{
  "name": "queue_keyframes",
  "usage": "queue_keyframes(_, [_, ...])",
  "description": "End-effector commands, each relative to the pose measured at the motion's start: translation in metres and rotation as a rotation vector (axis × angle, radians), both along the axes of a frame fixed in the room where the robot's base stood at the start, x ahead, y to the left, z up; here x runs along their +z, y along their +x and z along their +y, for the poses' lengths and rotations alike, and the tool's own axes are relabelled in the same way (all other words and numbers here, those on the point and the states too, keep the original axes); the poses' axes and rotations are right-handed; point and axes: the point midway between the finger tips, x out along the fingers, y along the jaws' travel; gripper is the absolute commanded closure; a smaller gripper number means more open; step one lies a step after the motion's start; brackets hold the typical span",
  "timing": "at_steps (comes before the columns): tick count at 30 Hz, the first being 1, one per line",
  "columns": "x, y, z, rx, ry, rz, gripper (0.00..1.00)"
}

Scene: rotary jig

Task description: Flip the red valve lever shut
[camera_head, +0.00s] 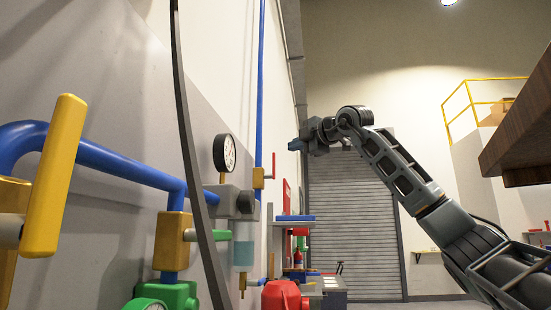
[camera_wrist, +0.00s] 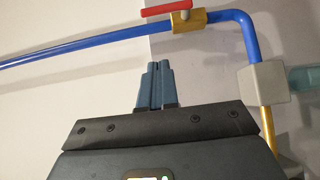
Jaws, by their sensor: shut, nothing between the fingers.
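The red valve lever (camera_wrist: 178,9) shows at the top of the wrist view, on a yellow valve body (camera_wrist: 188,20) in a blue pipe (camera_wrist: 85,47). It lies roughly parallel to the pipe. In the head view the lever (camera_head: 273,166) is small and upright beside its yellow body (camera_head: 258,178). My gripper (camera_head: 294,145) is raised in the middle of the head view, pointing left. In the wrist view its blue fingers (camera_wrist: 158,66) are together and empty. They appear below the lever and apart from it.
A grey block (camera_wrist: 263,83) joins the pipe's lower end in the wrist view. In the head view, a yellow lever (camera_head: 55,175), a gauge (camera_head: 224,153) and a dark curved cable (camera_head: 187,140) stand along the left wall. A wooden slab (camera_head: 520,130) juts in at right.

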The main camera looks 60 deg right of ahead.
Motion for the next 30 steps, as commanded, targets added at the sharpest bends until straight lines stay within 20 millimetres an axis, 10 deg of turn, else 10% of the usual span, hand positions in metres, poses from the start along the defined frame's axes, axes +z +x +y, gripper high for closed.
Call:
queue_keyframes(8, [0.001, 0.006, -0.002, 0.002, 0.000, -0.001, 1.00])
queue_keyframes(30, [0.003, 0.104, -0.065, 0.001, 0.000, 0.000, 1.00])
